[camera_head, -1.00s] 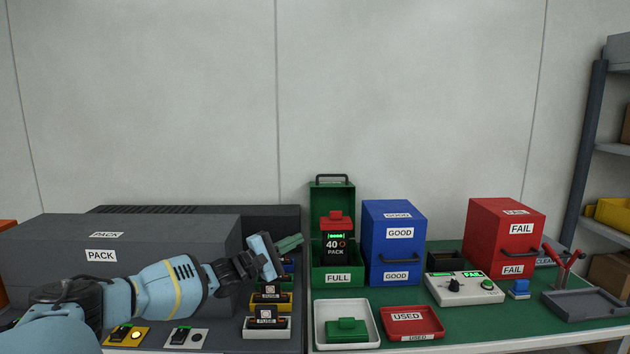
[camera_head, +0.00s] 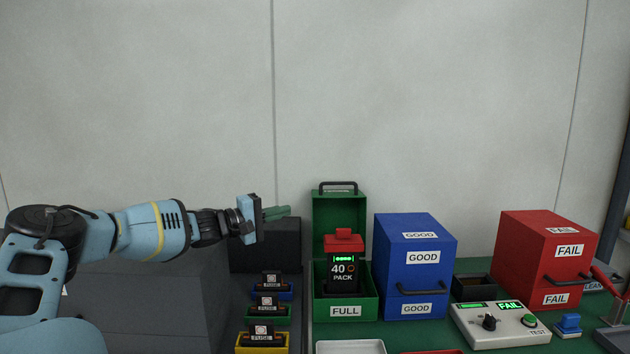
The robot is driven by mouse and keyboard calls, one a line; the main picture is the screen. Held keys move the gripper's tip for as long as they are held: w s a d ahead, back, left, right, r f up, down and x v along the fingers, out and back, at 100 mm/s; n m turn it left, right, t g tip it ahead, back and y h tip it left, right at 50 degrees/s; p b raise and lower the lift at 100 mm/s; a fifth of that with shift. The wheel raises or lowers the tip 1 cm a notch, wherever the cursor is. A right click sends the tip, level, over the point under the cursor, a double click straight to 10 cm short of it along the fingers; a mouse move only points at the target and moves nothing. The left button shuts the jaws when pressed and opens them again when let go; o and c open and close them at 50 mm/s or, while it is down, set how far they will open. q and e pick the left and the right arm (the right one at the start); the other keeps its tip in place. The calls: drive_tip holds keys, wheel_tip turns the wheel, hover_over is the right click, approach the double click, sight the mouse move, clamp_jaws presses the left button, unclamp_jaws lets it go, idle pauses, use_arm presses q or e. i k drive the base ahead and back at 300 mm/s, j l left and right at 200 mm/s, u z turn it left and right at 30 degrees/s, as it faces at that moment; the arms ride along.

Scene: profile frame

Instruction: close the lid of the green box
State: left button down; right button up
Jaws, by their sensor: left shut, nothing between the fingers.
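The green box (camera_head: 345,311), labelled FULL, stands on the green bench top right of the picture's middle. Its lid (camera_head: 328,212) is open and stands upright at the back, with a dark handle (camera_head: 338,186) on its top edge. A black pack with a red top (camera_head: 343,268), marked 40 PACK, stands inside the box and rises above its rim. My left gripper (camera_head: 283,212) is shut and empty, with its green fingers pointing right. In the picture it is left of the lid's upper part, apart from it. My right gripper is not in view.
The blue GOOD box (camera_head: 423,256) stands close on the right of the green box. Fuse holders (camera_head: 262,340) in several colours stand to its left. A white tray (camera_head: 350,347) lies in front. A tester (camera_head: 499,325) and the red FAIL box (camera_head: 555,226) are farther right.

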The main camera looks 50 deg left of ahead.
sight(332, 210)
drive_tip(key=i+j, duration=0.2)
drive_tip(key=j, duration=0.15)
drive_tip(key=i+j, duration=0.15)
drive_tip(key=j, duration=0.2)
drive_tip(key=i+j, duration=0.2)
drive_tip(key=j, duration=0.1)
